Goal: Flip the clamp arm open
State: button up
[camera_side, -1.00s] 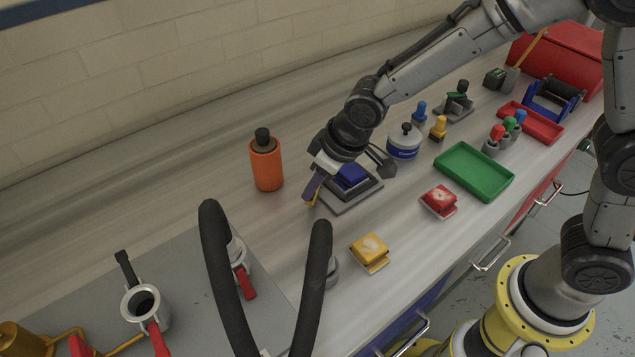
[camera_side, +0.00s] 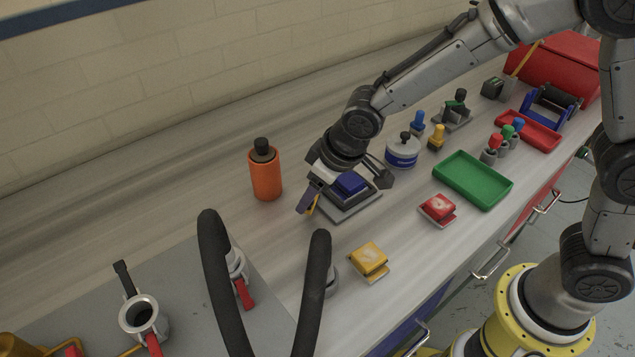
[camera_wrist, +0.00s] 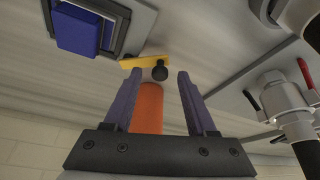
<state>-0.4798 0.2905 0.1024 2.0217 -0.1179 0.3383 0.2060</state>
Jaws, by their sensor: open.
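The clamp fixture is a grey plate (camera_side: 350,205) with a blue block (camera_side: 349,184); the block also shows at upper left in the wrist view (camera_wrist: 78,32). A yellow bar (camera_wrist: 145,62), which looks like the clamp arm, reaches out from the fixture's edge. In the side view only a bit of yellow shows by my fingers. My gripper (camera_side: 305,208) is low at the fixture's left side. In the wrist view its purple fingers are apart (camera_wrist: 158,78), with the bar just beyond the tips. A dark round knob (camera_wrist: 159,73) shows between them; I cannot tell whether it belongs to the bar. Contact is unclear.
An orange bottle (camera_side: 265,175) stands left of my gripper. A yellow block (camera_side: 369,260) and a red block (camera_side: 437,208) lie in front. A white-and-blue pot (camera_side: 402,152) and green tray (camera_side: 472,180) are to the right. Black curved handles (camera_side: 215,265) rise in the foreground.

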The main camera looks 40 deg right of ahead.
jog(key=v, duration=1.3)
jog(key=shift+s+r, duration=0.25)
jog(key=shift+r, duration=0.05)
jog(key=shift+d, duration=0.1)
jog(key=s+d+r+m+t, duration=0.1)
jog(key=s+d+r+m, duration=0.15)
jog(key=d, duration=0.35)
jog(key=s+d+r+m+t, duration=0.1)
jog(key=s+d+r+t, duration=0.1)
jog(key=s+d+r, duration=0.3)
jog(key=s+d+f, duration=0.3)
jog(key=s, duration=0.2)
jog(key=s+d+f+g+h, duration=0.1)
jog(key=s+d+f, duration=0.2)
jog(key=s, duration=0.3)
jog(key=shift+s+d+f+m+h, duration=0.2)
jog(key=shift+d+f+m+h, duration=0.1)
jog(key=shift+d+m, duration=0.15)
